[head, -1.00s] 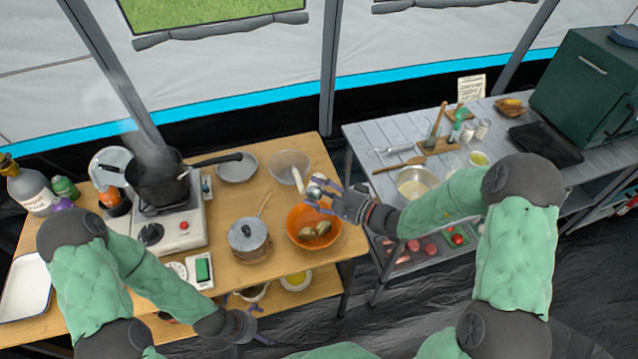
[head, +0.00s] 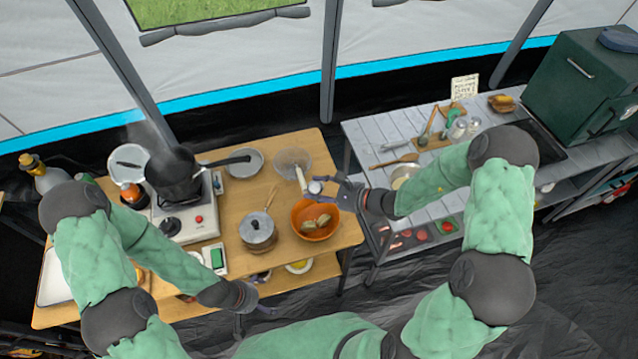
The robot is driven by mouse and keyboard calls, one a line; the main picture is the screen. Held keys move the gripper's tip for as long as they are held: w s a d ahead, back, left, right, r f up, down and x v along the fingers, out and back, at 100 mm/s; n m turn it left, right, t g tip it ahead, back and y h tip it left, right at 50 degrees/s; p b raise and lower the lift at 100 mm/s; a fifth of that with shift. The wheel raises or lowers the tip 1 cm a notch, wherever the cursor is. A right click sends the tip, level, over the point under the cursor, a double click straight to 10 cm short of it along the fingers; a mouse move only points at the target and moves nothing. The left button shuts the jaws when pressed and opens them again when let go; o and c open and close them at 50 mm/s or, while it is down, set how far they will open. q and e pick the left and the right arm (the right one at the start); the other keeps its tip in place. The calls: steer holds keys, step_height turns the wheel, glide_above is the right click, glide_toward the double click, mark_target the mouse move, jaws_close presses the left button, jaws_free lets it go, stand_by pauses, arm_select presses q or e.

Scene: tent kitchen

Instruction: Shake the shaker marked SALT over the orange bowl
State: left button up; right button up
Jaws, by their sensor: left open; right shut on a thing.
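The orange bowl (head: 300,228) stands near the right end of the wooden table, with several brownish, potato-like pieces (head: 316,223) in it. My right gripper (head: 328,186) is shut on a small shaker (head: 315,187) with a silvery top, held above the bowl's far part. The shaker looks tilted; its marking is too small to read and the fingers hide part of it. My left gripper (head: 264,309) is open and empty, low in front of the wooden table's near edge.
A lidded saucepan (head: 258,232) stands left of the bowl. A clear bowl (head: 292,161) and a grey pan (head: 243,163) are behind. A steaming black pot (head: 175,178) sits on the stove (head: 186,217). The grey slatted table (head: 376,137) on the right holds utensils and small jars (head: 459,128).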

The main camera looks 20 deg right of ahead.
mark_target(317, 190)
steer(key=r+m+g+p, duration=0.1)
steer(key=p, duration=0.1)
steer(key=s+r+m+p, duration=0.1)
steer(key=p, duration=0.2)
steer(key=r+m+g+p, duration=0.1)
steer(key=p, duration=0.2)
steer(key=shift+s+a+m+g+y, duration=0.15)
steer(key=shift+a+m+g+y, duration=0.15)
steer(key=shift+s+r+m+p, duration=0.1)
steer(key=shift+m+p, duration=0.3)
steer(key=shift+p, duration=0.3)
steer(key=shift+s+a+g, duration=0.1)
steer(key=shift+g, duration=0.2)
